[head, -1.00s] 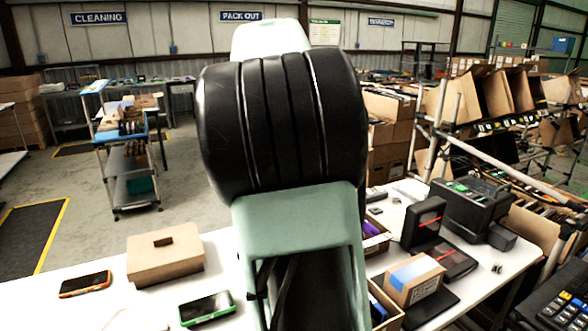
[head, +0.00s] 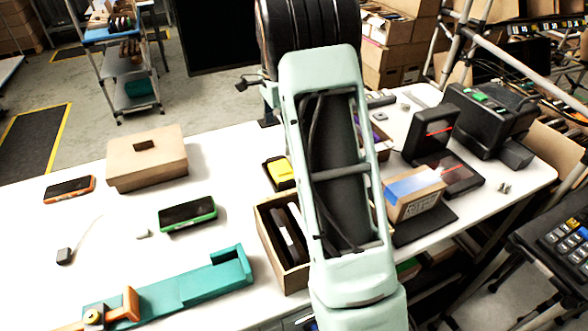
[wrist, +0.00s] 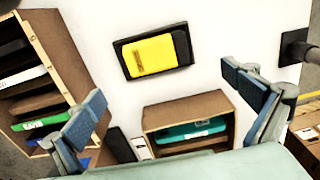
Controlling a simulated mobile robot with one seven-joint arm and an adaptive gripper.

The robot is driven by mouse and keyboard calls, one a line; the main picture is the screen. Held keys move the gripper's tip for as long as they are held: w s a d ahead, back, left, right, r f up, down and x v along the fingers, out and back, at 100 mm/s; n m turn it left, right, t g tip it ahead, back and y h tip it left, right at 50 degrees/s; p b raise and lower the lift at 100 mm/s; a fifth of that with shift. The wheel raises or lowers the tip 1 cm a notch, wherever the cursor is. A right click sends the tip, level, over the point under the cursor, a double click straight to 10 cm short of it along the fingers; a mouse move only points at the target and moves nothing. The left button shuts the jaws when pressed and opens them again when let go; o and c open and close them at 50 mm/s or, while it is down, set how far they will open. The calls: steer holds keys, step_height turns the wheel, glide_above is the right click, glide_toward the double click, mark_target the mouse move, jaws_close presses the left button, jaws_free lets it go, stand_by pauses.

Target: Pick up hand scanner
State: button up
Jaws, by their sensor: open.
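A yellow and black device (head: 280,172), possibly the hand scanner, lies on the white table just left of my arm. In the wrist view the device (wrist: 152,55) lies flat, with its yellow face up and a dark border. My gripper (wrist: 170,103) is open, with its blue-grey fingers wide apart and nothing between them. The device shows beyond the fingertips, roughly between them, and does not touch them. In the head view my gripper is hidden behind my arm.
A wooden bin (head: 262,228) with dark items stands close to the device. In the wrist view, another bin holds a teal item (wrist: 190,128). A green-edged phone (head: 187,213), a brown box (head: 147,160) and a teal fixture (head: 180,288) lie left. A carton (head: 415,193) stands right.

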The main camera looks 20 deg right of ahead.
glide_above(281, 167)
steer(key=f, duration=0.5)
steer(key=shift+a+f, duration=0.25)
steer(key=f, duration=0.5)
steer(key=shift+s+d+f, duration=0.1)
steer(key=shift+d+f, duration=0.15)
steer(key=shift+f, duration=0.15)
steer(key=c, duration=0.8)
steer(key=shift+r, duration=0.1)
